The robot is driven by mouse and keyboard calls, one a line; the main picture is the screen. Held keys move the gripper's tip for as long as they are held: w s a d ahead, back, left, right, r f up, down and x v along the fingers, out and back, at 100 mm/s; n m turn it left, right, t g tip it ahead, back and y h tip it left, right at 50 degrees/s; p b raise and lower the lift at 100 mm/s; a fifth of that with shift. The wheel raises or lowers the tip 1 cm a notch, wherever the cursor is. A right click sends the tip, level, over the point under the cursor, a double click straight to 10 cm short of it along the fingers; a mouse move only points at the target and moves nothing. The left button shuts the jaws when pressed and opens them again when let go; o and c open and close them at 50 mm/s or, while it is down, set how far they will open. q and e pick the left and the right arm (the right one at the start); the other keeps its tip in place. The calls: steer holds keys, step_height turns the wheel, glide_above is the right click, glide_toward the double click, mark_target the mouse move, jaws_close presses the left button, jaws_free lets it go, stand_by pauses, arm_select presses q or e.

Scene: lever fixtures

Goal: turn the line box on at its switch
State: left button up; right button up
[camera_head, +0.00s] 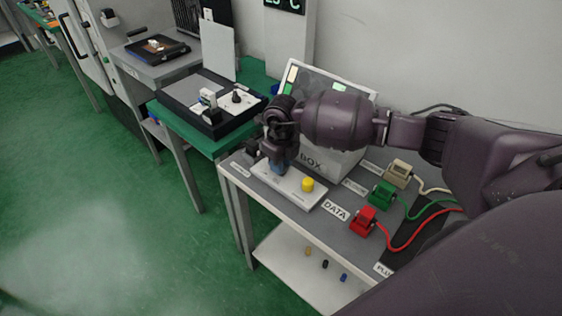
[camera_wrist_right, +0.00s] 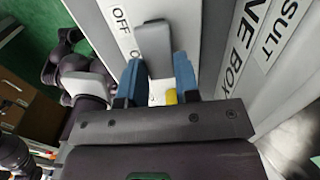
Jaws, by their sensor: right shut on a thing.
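The line box (camera_head: 345,163) is a white box with a sloped top panel, standing on the grey table. Its lettered side also shows in the right wrist view (camera_wrist_right: 242,60). My right gripper (camera_head: 278,167) is at the left side of the box. In the right wrist view its blue fingers (camera_wrist_right: 158,80) are shut on the grey switch lever (camera_wrist_right: 153,42). An OFF label (camera_wrist_right: 121,19) and a partly hidden label starting with O lie beside the lever. The lever is hidden behind my gripper in the head view. My left gripper cannot be made out.
A white plate with a yellow button (camera_head: 307,184) lies in front of the box. Red (camera_head: 363,221), green (camera_head: 382,193) and beige (camera_head: 399,172) plugs with cables stand to the right. A black tray (camera_head: 213,119) sits on the green table behind left.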

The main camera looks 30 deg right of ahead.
steer(key=shift+s+d+t, duration=0.1)
steer(key=shift+s+t, duration=0.1)
steer(key=shift+t, duration=0.4)
arm_select(q)
steer(key=shift+w+r+p, duration=0.25)
steer(key=shift+r+p, duration=0.1)
steer(key=shift+r, duration=0.1)
arm_select(e)
steer(key=shift+f+t+y, duration=0.15)
steer(key=shift+t+y, duration=0.25)
steer(key=shift+t, duration=0.1)
arm_select(q)
steer(key=shift+w+r, duration=0.1)
arm_select(e)
steer(key=o, duration=0.9)
arm_select(q)
steer(key=shift+w+r+p, duration=0.1)
steer(key=shift+r+p, duration=0.4)
steer(key=shift+r, duration=0.15)
arm_select(e)
steer(key=v, duration=1.1)
steer(key=shift+s+f, duration=0.1)
